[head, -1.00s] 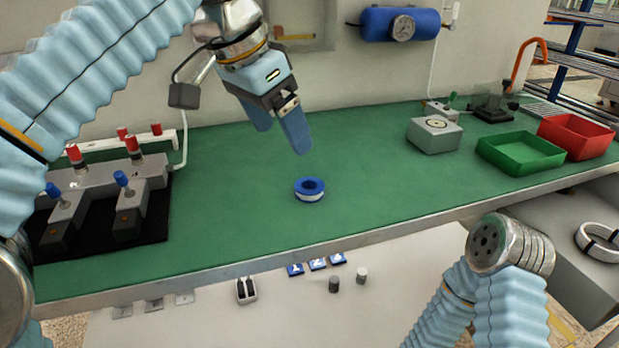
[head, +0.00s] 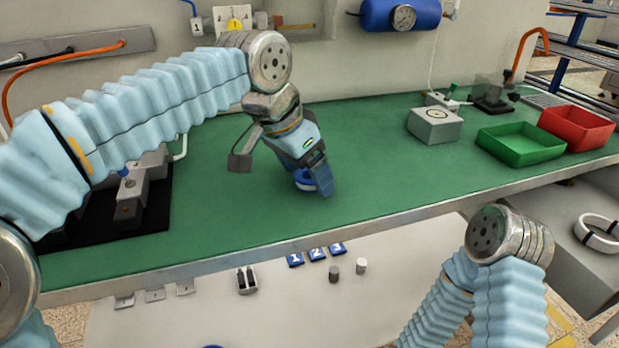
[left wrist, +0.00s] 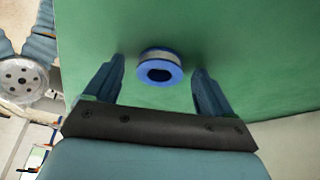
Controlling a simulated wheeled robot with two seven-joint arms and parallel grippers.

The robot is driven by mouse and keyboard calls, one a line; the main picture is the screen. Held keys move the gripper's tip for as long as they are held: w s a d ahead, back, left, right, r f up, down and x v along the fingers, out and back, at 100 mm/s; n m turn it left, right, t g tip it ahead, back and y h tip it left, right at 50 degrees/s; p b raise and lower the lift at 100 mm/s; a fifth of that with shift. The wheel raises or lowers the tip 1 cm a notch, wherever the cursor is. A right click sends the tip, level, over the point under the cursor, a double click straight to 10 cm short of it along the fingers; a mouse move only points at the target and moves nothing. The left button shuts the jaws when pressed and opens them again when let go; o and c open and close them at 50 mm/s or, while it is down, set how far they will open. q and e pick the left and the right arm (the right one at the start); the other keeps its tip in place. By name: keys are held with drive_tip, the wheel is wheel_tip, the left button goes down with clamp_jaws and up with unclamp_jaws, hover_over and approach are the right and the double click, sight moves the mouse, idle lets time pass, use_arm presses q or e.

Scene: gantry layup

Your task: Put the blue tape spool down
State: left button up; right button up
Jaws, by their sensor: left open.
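The blue tape spool (head: 304,182) with a pale middle band lies flat on the green bench top (head: 235,205), partly hidden by my left gripper in the head view. My left gripper (head: 320,183) points down at the spool. In the left wrist view the spool (left wrist: 160,69) shows between and a little beyond the two open fingertips (left wrist: 158,72), with green surface visible on both sides of it. The fingers appear apart from it. My right gripper is outside the views; only part of my right arm shows at the lower right.
A grey box (head: 435,125), a green tray (head: 520,147) and a red tray (head: 577,128) stand at the bench's right. A grey fixture on a black base (head: 150,218) is at the left, partly behind my arm. The bench middle right of the spool is clear.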

use_arm(q)
drive_tip(key=shift+c, duration=0.4)
drive_tip(key=c, duration=1.1)
drive_tip(key=shift+r, duration=0.5)
drive_tip(key=s+d+r, duration=0.1)
drive_tip(key=s+r, duration=0.3)
drive_tip(key=s+d+r, duration=0.2)
drive_tip(key=s+r, duration=0.2)
drive_tip(key=s+d+r, duration=0.2)
drive_tip(key=s+r, duration=0.2)
drive_tip(key=s, duration=0.1)
drive_tip(key=shift+s, duration=0.1)
